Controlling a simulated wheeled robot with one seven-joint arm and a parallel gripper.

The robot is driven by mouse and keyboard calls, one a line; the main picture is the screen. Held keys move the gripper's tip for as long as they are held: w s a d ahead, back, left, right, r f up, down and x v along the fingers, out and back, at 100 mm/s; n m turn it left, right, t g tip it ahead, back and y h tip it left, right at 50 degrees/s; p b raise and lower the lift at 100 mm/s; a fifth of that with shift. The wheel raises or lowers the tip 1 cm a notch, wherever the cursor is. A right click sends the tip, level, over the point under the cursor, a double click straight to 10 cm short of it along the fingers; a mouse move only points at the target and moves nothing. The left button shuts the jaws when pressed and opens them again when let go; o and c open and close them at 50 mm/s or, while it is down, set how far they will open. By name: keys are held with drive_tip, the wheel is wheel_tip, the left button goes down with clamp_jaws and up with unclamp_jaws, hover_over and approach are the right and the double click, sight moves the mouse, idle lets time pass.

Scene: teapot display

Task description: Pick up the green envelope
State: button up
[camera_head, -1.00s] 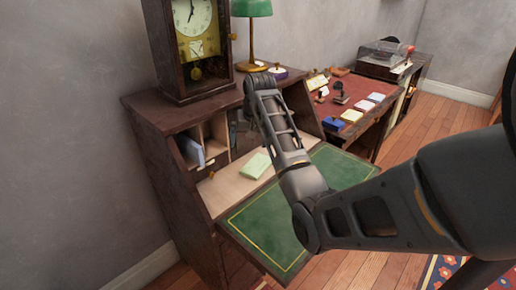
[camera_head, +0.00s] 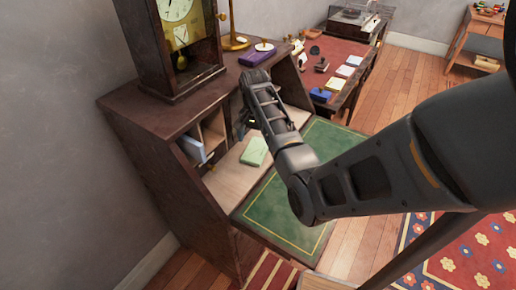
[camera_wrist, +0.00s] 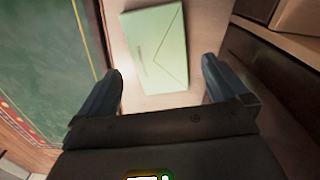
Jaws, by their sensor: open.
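The green envelope (camera_head: 254,152) lies flat on the pale wooden floor of the desk, beside the green writing surface (camera_head: 300,190). In the wrist view the pale green envelope (camera_wrist: 156,50) shows its flap lines and lies just beyond the fingertips, roughly between their lines. My gripper (camera_wrist: 162,82) is open and empty, with the two dark fingers apart. In the head view my gripper (camera_head: 246,122) is near the desk's pigeonholes, mostly hidden by my arm. I cannot tell its exact height above the envelope.
Pigeonholes with blue and white envelopes (camera_head: 192,148) stand left of the green envelope. A clock (camera_head: 180,45) and a purple-based stamp (camera_head: 256,54) stand on the desk top. A red-topped table (camera_head: 335,62) with several items is behind.

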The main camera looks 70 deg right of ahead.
sight(257, 150)
drive_tip(key=shift+s+f, duration=0.15)
drive_tip(key=shift+f, duration=1.8)
drive_tip(key=shift+c, duration=0.4)
